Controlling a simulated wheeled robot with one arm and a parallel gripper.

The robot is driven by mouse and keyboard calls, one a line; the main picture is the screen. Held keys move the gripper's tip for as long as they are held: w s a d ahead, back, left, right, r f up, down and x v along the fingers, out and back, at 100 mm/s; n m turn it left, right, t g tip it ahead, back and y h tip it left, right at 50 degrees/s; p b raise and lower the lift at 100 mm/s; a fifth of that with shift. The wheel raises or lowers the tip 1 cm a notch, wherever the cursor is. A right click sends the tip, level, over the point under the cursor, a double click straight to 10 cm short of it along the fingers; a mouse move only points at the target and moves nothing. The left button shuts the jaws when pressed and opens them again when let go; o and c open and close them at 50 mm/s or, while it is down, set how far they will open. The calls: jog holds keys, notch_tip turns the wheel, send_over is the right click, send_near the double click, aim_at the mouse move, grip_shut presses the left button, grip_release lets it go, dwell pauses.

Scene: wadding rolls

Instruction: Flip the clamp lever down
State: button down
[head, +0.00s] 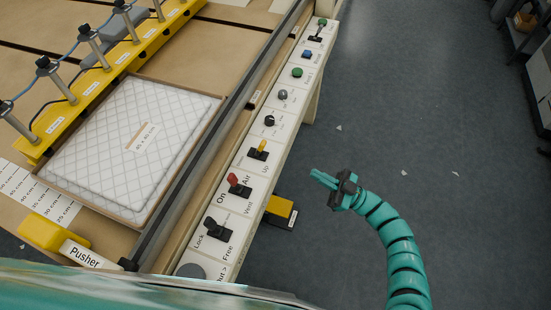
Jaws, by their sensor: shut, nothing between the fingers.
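A row of controls runs along the white panel (240,205). A yellow-tipped lever (262,146) on a black base has the word "Up" beside it; I cannot read "Clamp" on any control.
A quilted white pad (110,135) lies in a tray left of a dark rail (205,142). A yellow bar (70,110) with several metal posts is behind it. A yellow pedal (279,207) sits below the panel. The grey floor (410,110) right of the panel is mostly clear.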

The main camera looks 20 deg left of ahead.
jog(key=shift+w+a+f+m+h, duration=0.15)
jog(key=shift+w+f+m+h, duration=0.15)
jog(key=shift+w, duration=0.2)
jog(key=shift+w+a+f+m+h, duration=0.1)
jog(key=shift+w+a+f+h, duration=0.1)
jog(key=shift+w+f, duration=0.25)
jog(key=shift+a+r, duration=0.1)
jog(key=p, duration=0.3)
send_near(261, 148)
jog(key=a, duration=0.1)
jog(key=w+a+r, duration=0.1)
jog(key=a, duration=0.2)
jog(key=shift+w+a+r, duration=0.1)
jog(key=shift+w+r, duration=0.1)
jog(key=shift+r, duration=0.1)
jog(key=shift+x, duration=0.75)
jog(key=shift+f, duration=0.2)
jog(key=shift+a+r+p, duration=0.1)
jog(key=shift+r+p, duration=0.1)
jog(key=shift+p, duration=0.2)
